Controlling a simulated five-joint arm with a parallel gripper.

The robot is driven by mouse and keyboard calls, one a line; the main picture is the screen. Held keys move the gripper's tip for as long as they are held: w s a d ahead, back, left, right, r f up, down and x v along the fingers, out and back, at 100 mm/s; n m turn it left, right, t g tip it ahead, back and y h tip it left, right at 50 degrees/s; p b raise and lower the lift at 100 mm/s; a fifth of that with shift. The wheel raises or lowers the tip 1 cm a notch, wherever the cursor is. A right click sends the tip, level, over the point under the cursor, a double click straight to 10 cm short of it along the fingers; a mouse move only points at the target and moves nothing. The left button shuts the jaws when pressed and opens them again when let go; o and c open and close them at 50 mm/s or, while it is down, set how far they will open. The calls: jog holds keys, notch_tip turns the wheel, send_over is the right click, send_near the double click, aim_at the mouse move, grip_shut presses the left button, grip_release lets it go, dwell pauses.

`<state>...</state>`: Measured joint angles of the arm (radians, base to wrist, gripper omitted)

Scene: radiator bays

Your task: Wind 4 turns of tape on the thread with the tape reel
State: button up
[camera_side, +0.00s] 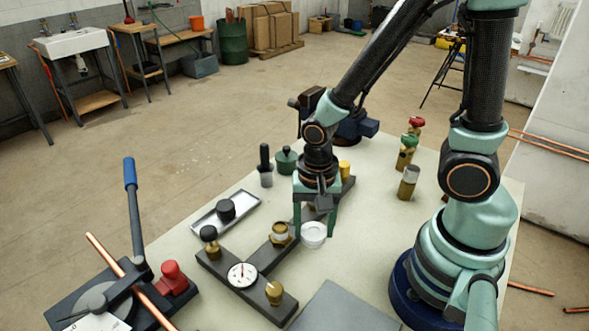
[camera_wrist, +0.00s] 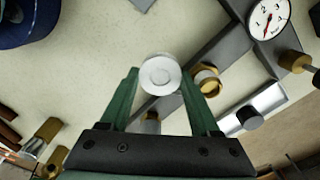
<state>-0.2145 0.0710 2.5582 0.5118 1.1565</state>
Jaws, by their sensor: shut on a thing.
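The white tape reel (camera_side: 313,236) is low over the pale bench, between the fingertips of my gripper (camera_side: 315,232). In the wrist view the round reel (camera_wrist: 160,74) lies between the tips of my green fingers (camera_wrist: 159,80), which are shut on it. A brass fitting (camera_side: 280,234), apparently the one with the thread, stands on a dark bar just left of the reel. In the wrist view this fitting (camera_wrist: 207,80) is right of the reel, with a small gap in the picture. I cannot make out any tape on the thread.
The dark bar assembly bears a round gauge (camera_side: 243,275), a brass plug (camera_side: 274,293) and a black-topped valve (camera_side: 209,240). A metal tray (camera_side: 232,221) lies behind. A pipe bender (camera_side: 110,300) stands at lower left. Red and green valves (camera_side: 409,150) stand at right.

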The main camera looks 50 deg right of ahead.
jog(key=shift+s+a+r, duration=0.1)
jog(key=shift+s+a, duration=0.1)
jog(key=shift+a, duration=0.45)
jog(key=shift+s+a, duration=0.15)
jog(key=shift+a, duration=0.45)
notch_tip(320, 180, up, 7)
jog(key=shift+w+d+f, duration=0.1)
jog(key=shift+r, duration=0.8)
